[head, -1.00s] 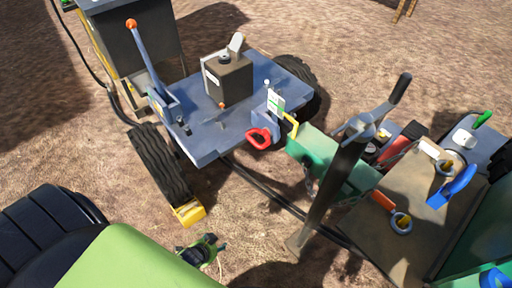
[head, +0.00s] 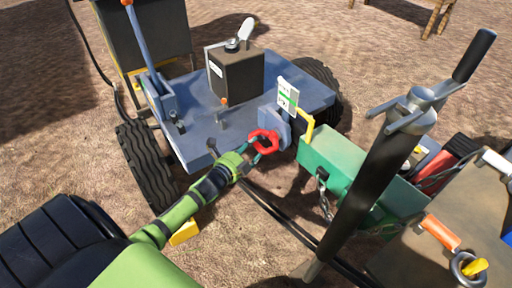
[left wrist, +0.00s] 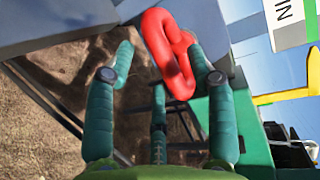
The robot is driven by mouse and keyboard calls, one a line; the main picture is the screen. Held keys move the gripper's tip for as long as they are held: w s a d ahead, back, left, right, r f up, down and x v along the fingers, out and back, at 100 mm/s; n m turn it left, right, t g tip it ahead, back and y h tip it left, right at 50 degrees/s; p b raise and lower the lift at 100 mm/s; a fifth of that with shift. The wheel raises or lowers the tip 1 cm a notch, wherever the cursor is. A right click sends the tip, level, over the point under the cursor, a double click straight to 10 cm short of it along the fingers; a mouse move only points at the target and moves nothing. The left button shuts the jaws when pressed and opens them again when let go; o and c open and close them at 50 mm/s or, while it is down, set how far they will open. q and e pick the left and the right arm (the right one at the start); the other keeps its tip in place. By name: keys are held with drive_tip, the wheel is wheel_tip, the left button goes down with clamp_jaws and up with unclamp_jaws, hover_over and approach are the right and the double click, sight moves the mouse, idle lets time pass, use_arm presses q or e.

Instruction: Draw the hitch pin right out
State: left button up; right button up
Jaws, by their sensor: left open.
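The hitch pin's red loop handle (head: 264,141) stands at the blue trailer's front edge, beside the green drawbar (head: 331,155). My left gripper (head: 256,148) reaches it from the lower left, its fingers open around the near side of the loop. In the left wrist view the red loop (left wrist: 169,52) lies between the spread teal fingers of the left gripper (left wrist: 161,55), nearer the right one. Whether a finger touches it I cannot tell. The pin's shank is hidden. My right gripper is out of view.
A yellow handle (head: 305,127) and a white-green card (head: 288,95) are close to the right of the loop. A dark crank post (head: 366,187) rises further right. A black cable (head: 275,214) runs below. A tyre (head: 146,160) stands left.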

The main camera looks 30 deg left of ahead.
sight(255, 145)
use_arm(q)
drive_tip(key=shift+w+f+b, duration=0.15)
drive_tip(key=shift+w+f, duration=0.05)
drive_tip(key=shift+w, duration=0.65)
drive_tip(key=shift+w+f+b, duration=0.15)
drive_tip(key=shift+w+f, duration=0.05)
drive_tip(key=shift+w, duration=0.65)
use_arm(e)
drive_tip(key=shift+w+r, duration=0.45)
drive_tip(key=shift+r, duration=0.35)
use_arm(q)
clamp_jaws()
drive_tip(key=s+a+p, duration=0.4)
drive_tip(key=s+a, duration=0.1)
drive_tip(key=s, duration=0.7)
drive_tip(key=shift+s+f, duration=0.15)
drive_tip(key=shift+s, duration=0.05)
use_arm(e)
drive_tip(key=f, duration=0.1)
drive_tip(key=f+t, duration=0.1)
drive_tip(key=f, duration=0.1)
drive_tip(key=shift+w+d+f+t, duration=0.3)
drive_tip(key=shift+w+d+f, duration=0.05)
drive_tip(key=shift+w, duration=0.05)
use_arm(q)
drive_tip(key=shift+a, duration=0.1)
